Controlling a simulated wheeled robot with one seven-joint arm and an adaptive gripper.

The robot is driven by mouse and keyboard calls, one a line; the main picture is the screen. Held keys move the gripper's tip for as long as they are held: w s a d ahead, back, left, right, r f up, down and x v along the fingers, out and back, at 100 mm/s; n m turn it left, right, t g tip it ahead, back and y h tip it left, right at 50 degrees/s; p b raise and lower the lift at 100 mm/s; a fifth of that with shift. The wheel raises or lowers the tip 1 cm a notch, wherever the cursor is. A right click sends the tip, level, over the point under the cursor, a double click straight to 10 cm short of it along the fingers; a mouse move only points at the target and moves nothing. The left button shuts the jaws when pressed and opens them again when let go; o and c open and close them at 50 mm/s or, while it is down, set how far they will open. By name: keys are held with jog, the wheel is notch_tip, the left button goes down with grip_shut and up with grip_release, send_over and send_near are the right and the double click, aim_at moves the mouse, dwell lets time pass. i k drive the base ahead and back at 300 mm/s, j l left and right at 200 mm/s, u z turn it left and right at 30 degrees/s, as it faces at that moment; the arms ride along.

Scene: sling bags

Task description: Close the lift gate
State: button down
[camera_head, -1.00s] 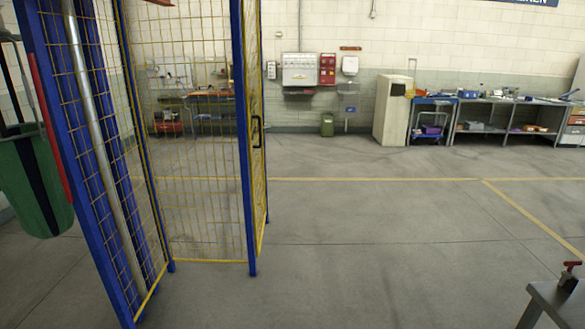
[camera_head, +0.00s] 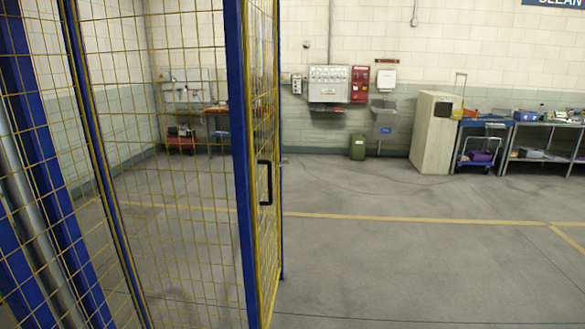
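The lift gate appears to be the yellow mesh panel (camera_head: 263,215) in the middle left of the head view. It is seen nearly edge-on beside a blue post (camera_head: 240,160). A black handle (camera_head: 265,183) sits on it at mid height. A wider yellow mesh panel (camera_head: 180,230) and more blue posts fill the left side. I cannot tell whether the gate is fully open. The bottom of the blue post is out of frame. My gripper is not in view.
Open grey floor (camera_head: 400,265) lies right of the gate, crossed by a yellow line (camera_head: 400,218). Along the back wall stand a green bin (camera_head: 357,147), a beige cabinet (camera_head: 434,135), a blue trolley (camera_head: 482,145) and a workbench (camera_head: 545,140).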

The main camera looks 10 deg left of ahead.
aim_at(245, 23)
jog(key=i+u, duration=0.2)
jog(key=i, duration=0.3)
jog(key=i+l+u, duration=0.15)
jog(key=i, duration=0.35)
jog(key=i+l+u, duration=0.2)
jog(key=i, duration=0.35)
jog(key=i+l+u, duration=0.15)
jog(key=i+l, duration=0.2)
jog(key=i, duration=0.1)
